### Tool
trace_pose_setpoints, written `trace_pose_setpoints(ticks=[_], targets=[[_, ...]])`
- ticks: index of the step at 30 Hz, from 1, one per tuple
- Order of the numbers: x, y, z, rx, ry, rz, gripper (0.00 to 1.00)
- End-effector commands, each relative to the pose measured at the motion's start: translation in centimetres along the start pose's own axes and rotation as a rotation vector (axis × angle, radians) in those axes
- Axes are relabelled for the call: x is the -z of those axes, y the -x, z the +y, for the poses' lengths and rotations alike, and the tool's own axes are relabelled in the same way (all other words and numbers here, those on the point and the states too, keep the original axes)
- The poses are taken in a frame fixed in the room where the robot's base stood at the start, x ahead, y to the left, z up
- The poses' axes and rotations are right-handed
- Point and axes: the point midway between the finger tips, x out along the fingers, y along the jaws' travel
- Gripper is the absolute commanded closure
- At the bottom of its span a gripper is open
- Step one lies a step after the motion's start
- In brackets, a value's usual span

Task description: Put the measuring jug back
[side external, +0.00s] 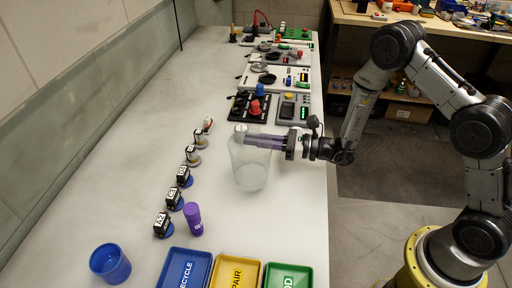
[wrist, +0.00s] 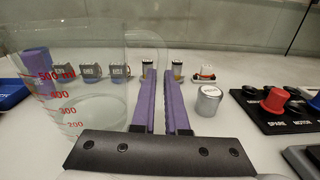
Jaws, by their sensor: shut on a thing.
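The measuring jug (side external: 250,170) is clear, with red volume marks that show in the wrist view (wrist: 68,105). It is upright over the white bench; I cannot tell whether its base touches. My gripper (side external: 248,142) reaches in from the right, with its purple fingers at the jug's upper side. In the wrist view my gripper (wrist: 163,80) has its fingers close together just right of the jug wall, shut on the jug at its handle side. The exact grip is hard to see through the clear material.
A small silver-topped cylinder (wrist: 208,100) stands close to the right finger. Several labelled servos (side external: 174,198) line the bench left of the jug. A purple cylinder (side external: 193,219), blue cup (side external: 110,263) and blue, yellow and green trays (side external: 236,275) are in front. Control panels (side external: 251,107) stand behind.

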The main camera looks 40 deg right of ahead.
Motion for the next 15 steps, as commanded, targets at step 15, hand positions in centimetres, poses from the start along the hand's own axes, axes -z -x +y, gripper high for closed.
trace_pose_setpoints(ticks=[15], targets=[[2.8,0.1,-0.1,0.000,0.000,-0.003,1.00]])
